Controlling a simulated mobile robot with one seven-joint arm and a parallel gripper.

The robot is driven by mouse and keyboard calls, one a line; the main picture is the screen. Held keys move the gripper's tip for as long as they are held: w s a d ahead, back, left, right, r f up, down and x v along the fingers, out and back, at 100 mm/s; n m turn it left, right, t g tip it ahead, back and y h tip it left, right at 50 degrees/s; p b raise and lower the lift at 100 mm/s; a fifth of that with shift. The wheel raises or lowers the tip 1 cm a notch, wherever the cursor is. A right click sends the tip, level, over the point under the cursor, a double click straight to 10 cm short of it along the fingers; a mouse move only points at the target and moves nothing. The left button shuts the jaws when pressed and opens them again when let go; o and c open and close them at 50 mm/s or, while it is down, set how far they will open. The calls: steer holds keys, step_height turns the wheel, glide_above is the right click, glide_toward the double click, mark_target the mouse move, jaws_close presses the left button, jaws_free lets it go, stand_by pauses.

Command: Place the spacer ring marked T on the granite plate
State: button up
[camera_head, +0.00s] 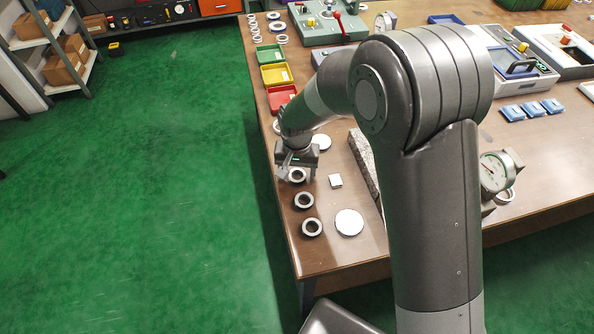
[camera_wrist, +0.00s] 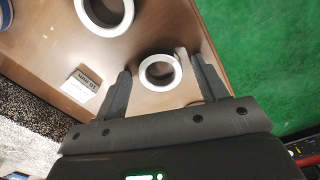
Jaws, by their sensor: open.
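My gripper (camera_head: 298,171) is open, low over the table's left edge. No letter T is readable on any ring. The speckled granite plate (camera_head: 364,160) is mostly hidden behind my arm; its edge shows in the wrist view (camera_wrist: 28,115).
A small labelled block (camera_head: 335,181) lies between the rings and the granite. A dial gauge (camera_head: 494,173) stands right of my arm. Red (camera_head: 281,97), yellow and green trays line the left edge farther back.

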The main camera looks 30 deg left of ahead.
mark_target(296, 178)
steer(key=shift+r, duration=0.1)
step_height(296, 178, up, 10)
steer(key=r, duration=0.1)
steer(key=w+d+r+m+t, duration=0.1)
steer(key=w+d+r, duration=0.2)
steer(key=d+r, duration=0.55)
steer(key=s+d+r+m+t, duration=0.1)
steer(key=d+r, duration=0.2)
steer(key=d, duration=0.6)
steer(key=s+d+r+m+t, duration=0.1)
steer(key=s+d+r, duration=0.1)
steer(key=d, duration=0.7)
steer(key=s+d+r+t, duration=0.1)
steer(key=d+r, duration=0.3)
steer(key=d, duration=0.5)
steer(key=shift+s+m+y, duration=0.4)
steer(key=shift+s, duration=0.2)
steer(key=shift+m+t+h, duration=0.4)
steer(key=shift+m+t, duration=0.2)
steer(key=shift+t, duration=0.2)
steer(key=s+d, duration=0.6)
steer(key=d, duration=0.1)
steer(key=shift+s+d+r, duration=0.1)
steer(key=shift+s+d, duration=0.05)
steer(key=shift+s, duration=0.1)
steer(key=shift+s+d, duration=0.15)
steer(key=shift+s, duration=0.1)
steer(key=c, duration=0.3)
steer(key=shift+c, duration=0.3)
steer(key=shift+w, duration=0.1)
